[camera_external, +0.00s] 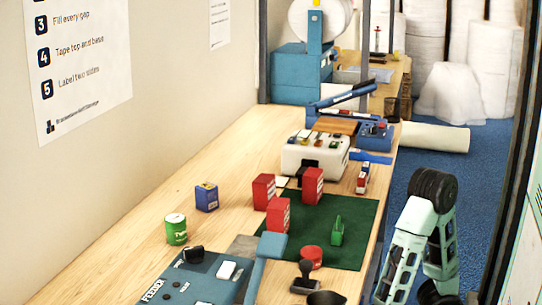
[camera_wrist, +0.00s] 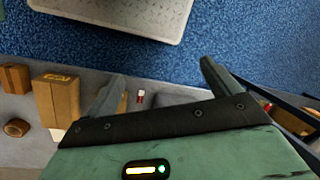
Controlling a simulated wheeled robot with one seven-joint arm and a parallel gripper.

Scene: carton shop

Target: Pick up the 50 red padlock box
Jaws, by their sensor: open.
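Three upright red boxes stand around the green mat (camera_external: 355,222) on the workbench: one at the left (camera_external: 264,191), one at the back right (camera_external: 313,187) and one nearer the front (camera_external: 278,214). Their labels are too small to read, so I cannot tell which is the padlock box. My gripper (camera_wrist: 160,83) is open and empty in the wrist view, pointing over the blue floor and a grey surface, away from the red boxes. In the external view my arm is at the lower right, beside the bench; the gripper's fingers cannot be made out there.
A blue box (camera_external: 206,197), a green can (camera_external: 176,229), a red round tin (camera_external: 311,257), a stamp (camera_external: 306,278) and a small green item (camera_external: 337,231) stand nearby. A white device (camera_external: 315,155) is behind. The wrist view shows cardboard boxes (camera_wrist: 55,101) and a pale slab (camera_wrist: 115,15).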

